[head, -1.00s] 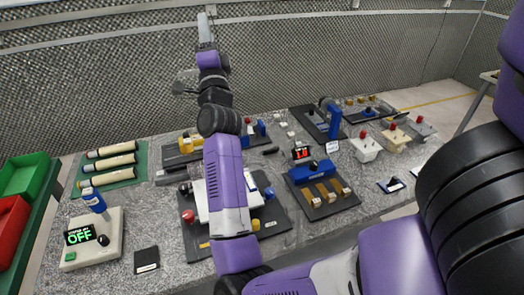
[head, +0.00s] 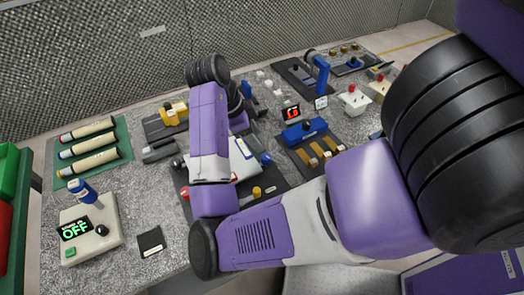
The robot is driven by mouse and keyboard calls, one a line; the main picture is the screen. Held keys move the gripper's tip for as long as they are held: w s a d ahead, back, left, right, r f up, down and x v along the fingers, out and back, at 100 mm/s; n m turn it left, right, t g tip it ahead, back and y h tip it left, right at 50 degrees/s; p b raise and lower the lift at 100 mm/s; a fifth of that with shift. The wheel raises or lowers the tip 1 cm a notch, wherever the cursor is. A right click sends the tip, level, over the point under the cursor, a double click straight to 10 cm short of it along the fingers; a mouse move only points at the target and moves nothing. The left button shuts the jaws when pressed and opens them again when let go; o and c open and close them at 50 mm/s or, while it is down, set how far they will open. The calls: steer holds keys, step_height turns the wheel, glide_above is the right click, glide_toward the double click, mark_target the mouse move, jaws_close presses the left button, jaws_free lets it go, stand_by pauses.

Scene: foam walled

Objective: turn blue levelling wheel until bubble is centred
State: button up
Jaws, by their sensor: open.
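A dark board (head: 272,181) bears a white plate (head: 243,169), largely hidden behind my forearm. A blue wheel (head: 265,158) is at the plate's right side, with a yellow knob (head: 256,193) at the front right and a red knob (head: 184,193) at the left. I take the blue one for the levelling wheel. No bubble can be made out. My arm rises over the board and bends at a black joint; purple and dark wrist parts show behind the forearm above the plate. My gripper itself is hidden, so its contact with the wheel cannot be told.
A blue block fixture (head: 304,132) with brass pieces stands right of the board. A red-digit display (head: 291,113) is behind it. At left are a grey box reading OFF (head: 90,228), a dark square pad (head: 151,242) and a green tray (head: 117,134) with cream cylinders.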

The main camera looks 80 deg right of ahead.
mark_target(266, 156)
steer(key=shift+s+a+f+m+y, duration=0.1)
steer(key=shift+a+f+m+y, duration=0.05)
steer(key=shift+a, duration=0.2)
steer(key=shift+s+a+f+m+y, duration=0.1)
steer(key=shift+a+m+y, duration=0.05)
steer(key=shift+a, duration=0.15)
steer(key=x, duration=0.7)
steer(key=shift+d+f+b, duration=0.1)
steer(key=shift+f+b, duration=0.1)
steer(key=shift+b, duration=0.1)
jaws_close()
